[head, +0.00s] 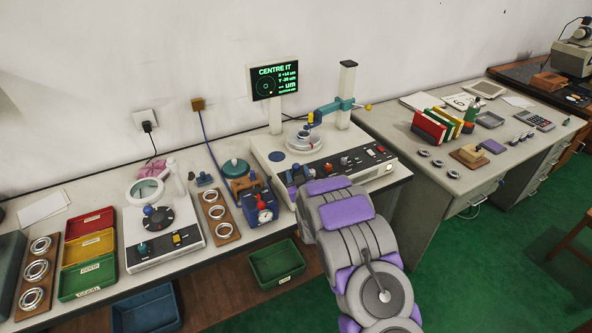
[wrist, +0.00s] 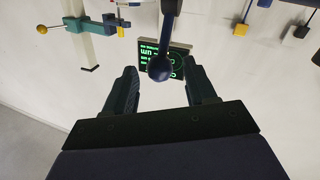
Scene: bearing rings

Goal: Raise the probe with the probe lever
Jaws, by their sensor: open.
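The measuring machine (head: 270,151) stands on the bench with a teal probe arm (head: 330,109) on its column. The probe (head: 311,119) hangs over a shiny ring (head: 304,140) on the round table; whether it touches is too small to tell. In the wrist view, a dark blue ball knob (wrist: 160,68) on a dark stalk, looking like a lever, shows between the fingertips of my gripper (wrist: 159,77). My gripper is open, with a gap on both sides of the knob. In the head view my arm hides most of the machine's front left corner.
The screen (head: 274,80) reads "CENTRE IT". A gold ball (wrist: 42,29) sticks out from the teal carriage.

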